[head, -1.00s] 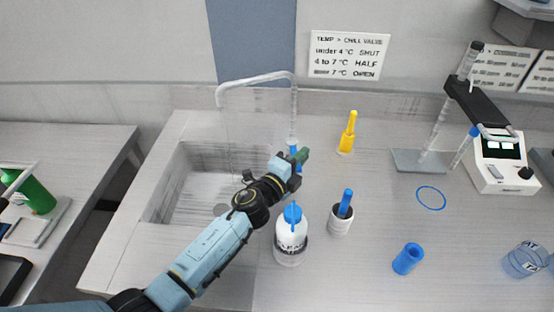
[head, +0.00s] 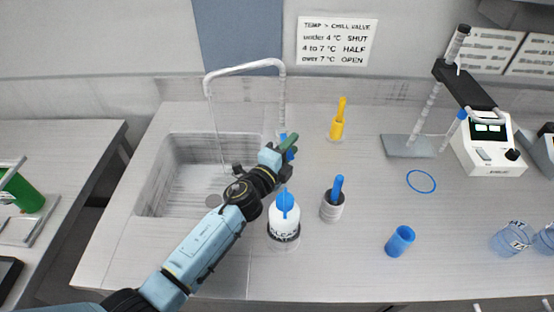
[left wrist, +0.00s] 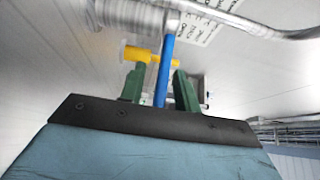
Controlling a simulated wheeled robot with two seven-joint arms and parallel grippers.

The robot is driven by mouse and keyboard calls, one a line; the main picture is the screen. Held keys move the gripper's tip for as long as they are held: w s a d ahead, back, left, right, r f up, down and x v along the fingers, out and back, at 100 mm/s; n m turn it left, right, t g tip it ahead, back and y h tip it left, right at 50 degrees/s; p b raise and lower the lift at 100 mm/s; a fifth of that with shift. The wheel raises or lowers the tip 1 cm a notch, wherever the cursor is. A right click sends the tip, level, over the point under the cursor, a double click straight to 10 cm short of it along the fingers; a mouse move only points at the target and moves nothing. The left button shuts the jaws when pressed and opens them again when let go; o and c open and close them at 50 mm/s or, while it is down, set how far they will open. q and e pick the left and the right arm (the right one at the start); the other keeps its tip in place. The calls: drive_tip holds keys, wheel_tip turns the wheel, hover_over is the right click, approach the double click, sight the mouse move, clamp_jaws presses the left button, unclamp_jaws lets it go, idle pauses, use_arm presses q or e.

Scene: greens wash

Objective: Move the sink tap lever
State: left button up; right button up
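The tap is a pale curved pipe (head: 245,68) behind the sink, its spout over the basin. Its blue lever (head: 291,154) is at the foot of the pipe, partly hidden by my left gripper (head: 288,146). In the left wrist view the lever is a blue rod (left wrist: 166,66) running between the two green fingers of my left gripper (left wrist: 158,80). The fingers are apart, with a gap visible on each side of the rod. My right gripper is not in view.
The sink basin (head: 172,178) lies left of my arm. A white bottle with a blue top (head: 284,228) stands just in front of the gripper.

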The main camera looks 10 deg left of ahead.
use_arm(q)
drive_tip(key=v, duration=1.2)
drive_tip(key=shift+s+a, duration=0.15)
drive_tip(key=shift+s, duration=0.15)
